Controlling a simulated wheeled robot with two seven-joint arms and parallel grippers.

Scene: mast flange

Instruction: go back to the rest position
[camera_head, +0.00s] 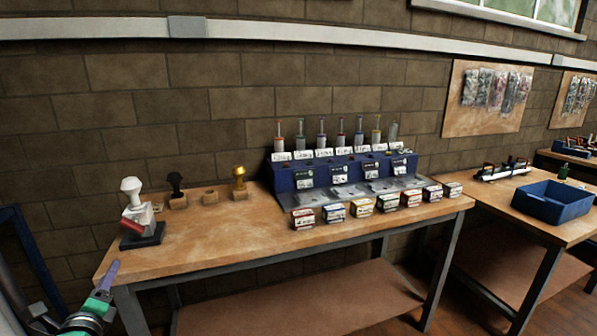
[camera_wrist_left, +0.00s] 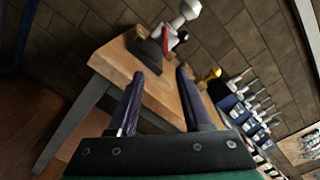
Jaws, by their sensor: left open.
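My left gripper (camera_head: 110,272) is at the lower left of the head view, in front of the wooden workbench's (camera_head: 215,245) left corner and clear of it. In the left wrist view its two dark fingers stand apart with nothing between them, so the left gripper (camera_wrist_left: 160,75) is open and empty. The bench top (camera_wrist_left: 120,62) shows beyond the fingers. My right gripper is in neither view.
A white-knobbed device with a red part (camera_head: 133,222) stands on a dark base at the bench's left end. Small wooden blocks, a brass piece (camera_head: 239,180), a blue rack (camera_head: 340,172) and several small boxes (camera_head: 361,206) stand farther along. A blue bin (camera_head: 552,201) is on the right table.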

